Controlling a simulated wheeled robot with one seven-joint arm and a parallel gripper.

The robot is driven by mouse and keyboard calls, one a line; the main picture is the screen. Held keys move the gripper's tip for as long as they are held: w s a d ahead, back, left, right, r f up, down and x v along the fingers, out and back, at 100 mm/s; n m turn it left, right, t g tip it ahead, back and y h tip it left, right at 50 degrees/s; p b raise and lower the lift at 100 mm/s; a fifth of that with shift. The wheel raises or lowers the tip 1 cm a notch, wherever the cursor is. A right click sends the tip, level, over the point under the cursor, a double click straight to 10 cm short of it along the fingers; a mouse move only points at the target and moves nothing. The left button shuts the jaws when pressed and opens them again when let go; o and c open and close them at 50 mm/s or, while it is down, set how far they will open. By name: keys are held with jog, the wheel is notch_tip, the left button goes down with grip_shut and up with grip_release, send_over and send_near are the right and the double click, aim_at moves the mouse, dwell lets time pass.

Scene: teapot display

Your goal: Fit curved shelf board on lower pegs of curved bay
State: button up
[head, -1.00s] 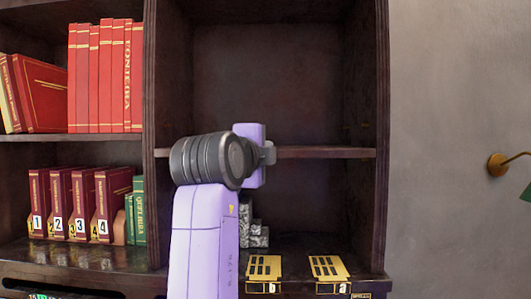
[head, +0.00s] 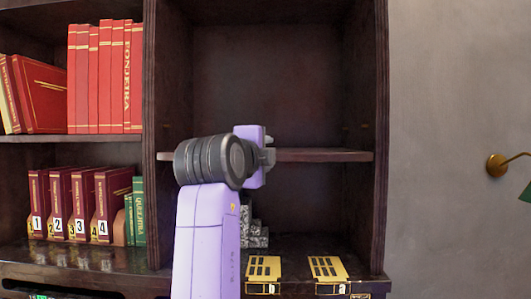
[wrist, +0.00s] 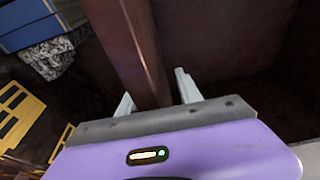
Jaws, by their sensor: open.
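The dark brown shelf board (head: 325,155) lies level across the tall bay (head: 380,200), with its right end close to the right wall. My arm hides part of its left half. My gripper (head: 269,150) is at the board's front edge, open, with a finger above and a finger below. In the wrist view the board (wrist: 138,45) runs between the two spread fingers of my gripper (wrist: 153,84), with gaps beside it. The lower pegs are hidden, so I cannot tell whether the board rests on them.
Two yellow slotted stands (head: 264,268) (head: 327,268) are on the bay floor, with a grey stone stepped block (head: 255,232) behind. A brass wall lamp (head: 497,164) is at the right. The space above the board is clear.

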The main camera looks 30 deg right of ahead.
jog(key=b+v, duration=0.2)
jog(key=v, duration=0.4)
jog(key=shift+s+a, duration=0.1)
jog(key=shift+a, duration=0.1)
jog(key=shift+s+a+r, duration=0.15)
jog(key=shift+s+a, duration=0.3)
jog(key=shift+a, duration=0.1)
